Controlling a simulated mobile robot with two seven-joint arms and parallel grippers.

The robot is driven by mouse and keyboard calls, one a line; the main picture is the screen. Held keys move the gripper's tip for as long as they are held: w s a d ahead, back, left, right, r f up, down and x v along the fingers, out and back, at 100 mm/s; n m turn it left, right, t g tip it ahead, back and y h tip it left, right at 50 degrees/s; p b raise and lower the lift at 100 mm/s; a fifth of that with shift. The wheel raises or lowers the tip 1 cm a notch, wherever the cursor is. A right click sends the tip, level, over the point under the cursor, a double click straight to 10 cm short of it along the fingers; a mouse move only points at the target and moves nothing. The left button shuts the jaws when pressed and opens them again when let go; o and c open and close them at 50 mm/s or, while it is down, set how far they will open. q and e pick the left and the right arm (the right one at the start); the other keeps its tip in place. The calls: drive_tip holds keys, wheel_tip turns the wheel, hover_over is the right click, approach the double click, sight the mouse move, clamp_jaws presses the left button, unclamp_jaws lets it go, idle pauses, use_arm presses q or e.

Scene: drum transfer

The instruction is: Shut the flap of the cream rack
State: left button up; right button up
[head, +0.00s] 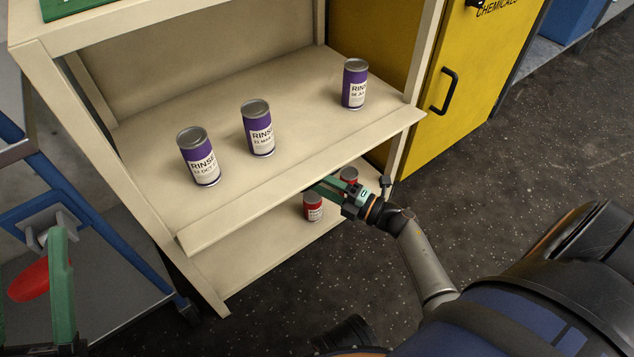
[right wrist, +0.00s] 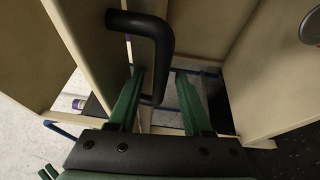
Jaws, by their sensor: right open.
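The cream rack (head: 45,70) stands in the upper left of the head view. Its flap (head: 232,217) juts outward along the front of the shelf, roughly level, and is open. In the right wrist view a bent black handle (right wrist: 160,50) stands out near a cream panel (right wrist: 85,40). My right gripper (head: 318,186) is under the flap's front edge; its green fingers (right wrist: 158,85) are apart, with the handle between them in the picture. Whether they touch it cannot be told. My left gripper (head: 62,285) is at the lower left, partly cut off.
Three purple cans (head: 258,128) stand on the shelf behind the flap. Red cans (head: 312,207) stand on the level below, partly hidden by my right gripper. A yellow cabinet (head: 470,80) is at the right, a blue-framed cart (head: 50,190) at the left. Dark floor lies clear at the right.

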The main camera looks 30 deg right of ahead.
drive_tip(key=shift+w, duration=0.1)
clamp_jaws()
idle(0.4)
